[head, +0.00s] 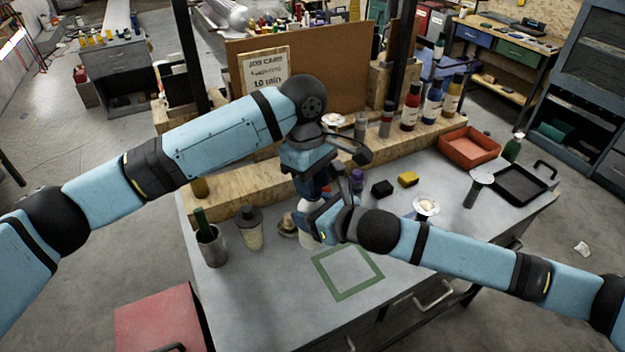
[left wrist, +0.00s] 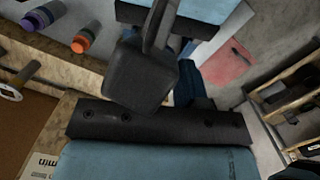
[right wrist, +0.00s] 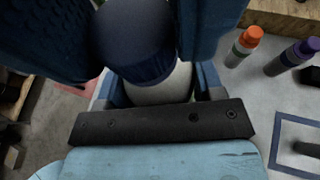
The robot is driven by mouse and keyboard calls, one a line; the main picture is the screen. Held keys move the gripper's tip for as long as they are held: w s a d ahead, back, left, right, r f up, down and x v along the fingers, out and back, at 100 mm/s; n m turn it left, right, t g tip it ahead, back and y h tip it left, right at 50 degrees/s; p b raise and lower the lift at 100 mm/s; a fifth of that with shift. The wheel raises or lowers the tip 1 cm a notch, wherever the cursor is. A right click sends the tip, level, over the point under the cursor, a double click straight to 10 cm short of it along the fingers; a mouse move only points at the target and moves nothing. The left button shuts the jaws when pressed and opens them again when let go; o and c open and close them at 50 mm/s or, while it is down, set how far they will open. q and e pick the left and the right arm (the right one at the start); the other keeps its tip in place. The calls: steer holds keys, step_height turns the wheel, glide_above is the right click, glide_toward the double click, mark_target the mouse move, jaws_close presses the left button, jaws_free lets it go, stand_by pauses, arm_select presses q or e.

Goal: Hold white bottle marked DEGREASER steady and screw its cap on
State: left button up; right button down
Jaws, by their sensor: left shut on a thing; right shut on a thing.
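The white bottle (head: 306,239) stands on the grey bench, mostly hidden by my grippers in the head view. Its white body (right wrist: 160,90) shows in the right wrist view, under a dark blue ribbed cap (right wrist: 140,45). The DEGREASER marking is not visible. My right gripper (head: 316,222) is shut on the bottle's body from the right. My left gripper (head: 310,184) comes down from above and is shut on the cap, its dark blue fingers on either side of it in the right wrist view. Whether the cap's thread is engaged cannot be seen. The left wrist view hides the cap.
A green square outline (head: 347,272) lies clear at the bench front. A grey cup (head: 212,246) and a dark-topped bottle (head: 249,228) stand left of the bottle. Black and yellow blocks (head: 407,179), an orange tray (head: 469,146) and a black tray (head: 520,184) lie to the right.

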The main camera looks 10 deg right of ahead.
arm_select(q)
steer(key=o, duration=0.9)
steer(key=shift+r, duration=2.25)
steer(key=shift+o, duration=0.5)
steer(key=w+a+r+n+g+h, duration=0.1)
steer(key=w+a+r, duration=0.1)
steer(key=r, duration=0.5)
steer(key=shift+w+a+n+h, duration=0.2)
steer(key=shift+a+n+h, duration=0.15)
steer(key=shift+a, duration=0.2)
steer(key=shift+f, duration=0.1)
steer(key=x, duration=1.2)
